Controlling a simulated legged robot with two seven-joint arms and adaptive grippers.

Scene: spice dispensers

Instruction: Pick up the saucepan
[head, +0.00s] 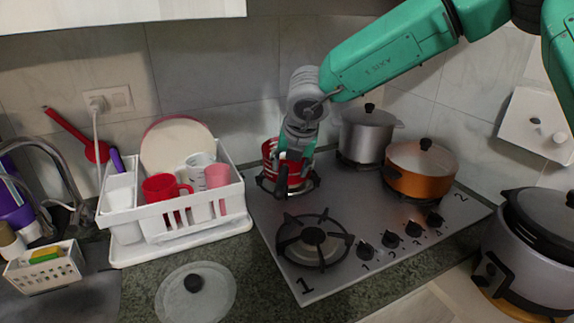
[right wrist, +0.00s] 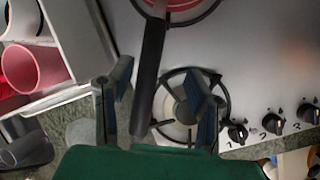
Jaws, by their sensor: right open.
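The red saucepan (head: 269,149) stands on the back left burner of the stove, partly hidden by my right gripper (head: 293,158) in front of it and above it. In the right wrist view the saucepan's red rim (right wrist: 190,14) is cut off at the top edge, and its long black handle (right wrist: 151,75) runs down the picture. My right gripper (right wrist: 158,105) is open, one finger on each side of the handle, with gaps visible between fingers and handle. How far the fingertips are above the handle I cannot tell. My left gripper is not in view.
A grey pot (head: 366,135) and an orange lidded pot (head: 421,170) stand right of the saucepan. A white dish rack (head: 190,225) with cups stands left of the stove. A glass lid (head: 215,296) lies on the counter. The front left burner (head: 314,241) is empty.

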